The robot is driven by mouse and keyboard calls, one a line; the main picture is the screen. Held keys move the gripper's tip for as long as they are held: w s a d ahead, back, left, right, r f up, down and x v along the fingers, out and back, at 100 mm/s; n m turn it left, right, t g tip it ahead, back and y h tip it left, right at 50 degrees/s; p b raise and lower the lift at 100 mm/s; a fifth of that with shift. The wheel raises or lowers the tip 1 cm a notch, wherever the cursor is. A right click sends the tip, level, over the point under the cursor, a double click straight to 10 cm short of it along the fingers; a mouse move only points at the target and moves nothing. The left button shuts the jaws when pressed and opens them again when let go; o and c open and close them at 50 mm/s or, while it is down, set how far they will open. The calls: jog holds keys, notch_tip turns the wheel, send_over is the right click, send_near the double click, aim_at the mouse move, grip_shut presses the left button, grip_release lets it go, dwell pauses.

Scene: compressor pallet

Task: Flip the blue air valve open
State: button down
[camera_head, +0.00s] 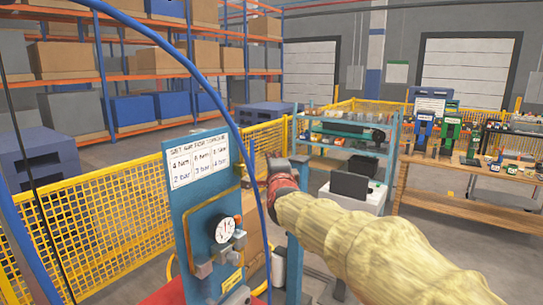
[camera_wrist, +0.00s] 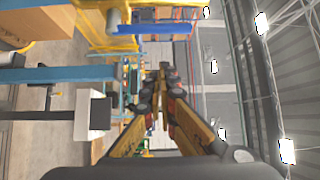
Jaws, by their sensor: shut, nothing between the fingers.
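The blue panel (camera_head: 185,222) stands upright left of centre in the head view. It carries a pressure gauge (camera_head: 225,229), yellow piping and grey fittings (camera_head: 232,252). I cannot make out the blue air valve's handle for certain in the head view. My gripper (camera_head: 277,163) is at the panel's right side, higher than the gauge. In the wrist view its fingers (camera_wrist: 164,75) meet at the tips, shut and empty, apart from the blue bar.
A label sheet (camera_head: 195,160) is on the panel's upper part. A blue hose (camera_head: 190,65) arches across the near left. Yellow mesh fence (camera_head: 110,212) runs behind the panel. A blue shelf cart (camera_head: 345,144) and a wooden workbench (camera_head: 475,212) stand farther back right.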

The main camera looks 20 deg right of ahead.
jog(key=shift+v, duration=1.8)
jog(key=shift+d, duration=0.1)
